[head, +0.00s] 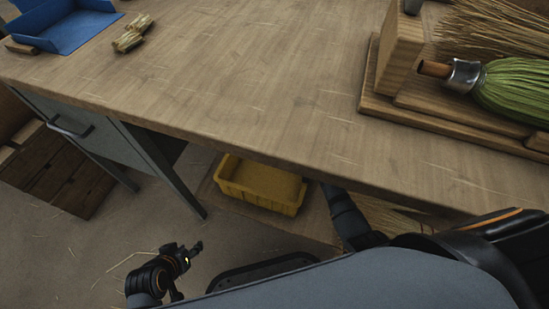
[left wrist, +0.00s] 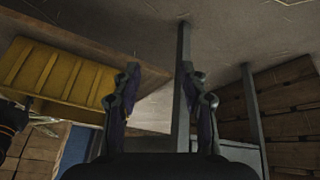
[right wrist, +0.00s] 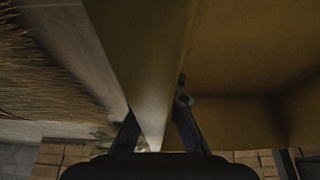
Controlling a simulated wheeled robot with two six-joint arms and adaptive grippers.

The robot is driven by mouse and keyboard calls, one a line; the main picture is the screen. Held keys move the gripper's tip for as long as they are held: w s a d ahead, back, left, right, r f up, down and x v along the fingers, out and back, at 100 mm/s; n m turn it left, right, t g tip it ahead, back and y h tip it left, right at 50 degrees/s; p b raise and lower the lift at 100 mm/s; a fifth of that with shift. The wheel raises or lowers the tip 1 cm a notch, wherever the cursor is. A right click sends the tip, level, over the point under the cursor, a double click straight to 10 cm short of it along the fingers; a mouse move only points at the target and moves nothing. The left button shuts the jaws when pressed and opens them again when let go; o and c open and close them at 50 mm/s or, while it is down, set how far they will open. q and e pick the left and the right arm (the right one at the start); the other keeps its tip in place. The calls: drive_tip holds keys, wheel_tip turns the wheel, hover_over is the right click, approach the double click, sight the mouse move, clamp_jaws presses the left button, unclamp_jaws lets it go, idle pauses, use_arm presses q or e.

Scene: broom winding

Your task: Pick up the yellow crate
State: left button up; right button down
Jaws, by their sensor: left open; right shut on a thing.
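The yellow crate (head: 240,195) is under the workbench, open side up, its right end partly hidden by the bench edge. It also shows at the upper left of the left wrist view (left wrist: 45,75). My right arm reaches under the bench at the crate's right end. In the right wrist view my right gripper (right wrist: 158,112) is shut on the crate's wall (right wrist: 150,50), one finger on either side. I cannot tell whether the crate is off the surface below. My left gripper (head: 193,251) is open and empty, left of and nearer than the crate; its fingers show apart (left wrist: 164,90).
The workbench (head: 220,75) spans above the crate, with a leg (head: 165,165) to its left. A green broom (head: 510,88) lies on a wooden stand at right. A blue tray (head: 65,30) is at far left. Wooden crates (head: 60,170) stand at left. Floor by my left gripper is open.

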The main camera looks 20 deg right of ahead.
drive_tip(key=shift+w+r, duration=0.1)
drive_tip(key=shift+r, duration=0.15)
